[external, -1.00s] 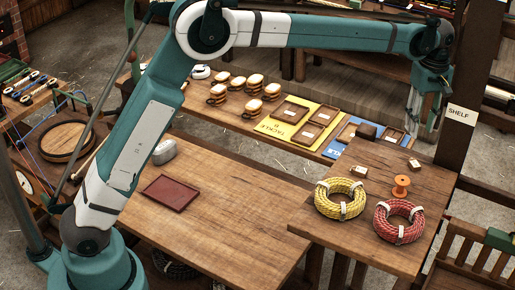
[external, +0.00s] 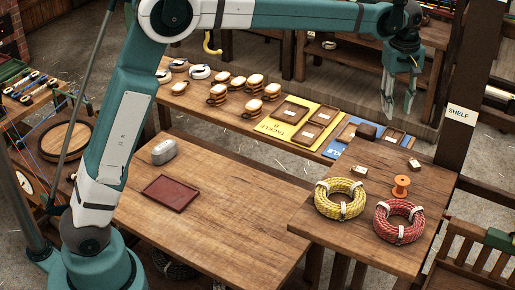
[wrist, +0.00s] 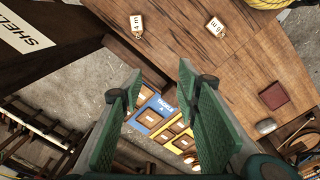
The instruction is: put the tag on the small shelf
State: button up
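Two small pale tags with dark print lie on the wooden top labelled SHELF in the external view: one (external: 358,171) beside the yellow rope coil, the other (external: 414,164) behind the orange spool. They also show near the top of the wrist view, one at the left (wrist: 137,25) and one at the right (wrist: 216,27). The small shelf appears to be this wooden top (external: 385,165); the SHELF sign (external: 461,114) is on the post beside it. My gripper (external: 398,114) hangs in the air beyond the shelf's back edge, open and empty, its fingers apart in the wrist view (wrist: 158,95).
The large table (external: 220,220) holds a red tray (external: 170,193) and a grey case (external: 164,151), with much bare wood.

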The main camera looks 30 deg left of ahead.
jog(key=s+a+r+m+t, duration=0.15)
jog(key=s+a, duration=0.25)
jog(key=a, duration=0.6)
jog(key=s+a+r+m+t, duration=0.1)
jog(key=s+a+r, duration=0.3)
jog(key=a, duration=0.7)
jog(key=s+a+r+m+t, duration=0.1)
jog(key=s+a, duration=0.4)
jog(key=a, duration=0.5)
jog(key=s+a+f+m+t, duration=0.1)
jog(key=s+a+f+m, duration=0.1)
jog(key=s+a+f, duration=0.4)
jog(key=s+a+f+m+t, duration=0.2)
jog(key=s+a+f, duration=0.5)
jog(key=s+a, duration=0.7)
jog(key=s, duration=0.3)
jog(key=shift+s+a, duration=0.35)
jog(key=shift+a, duration=0.05)
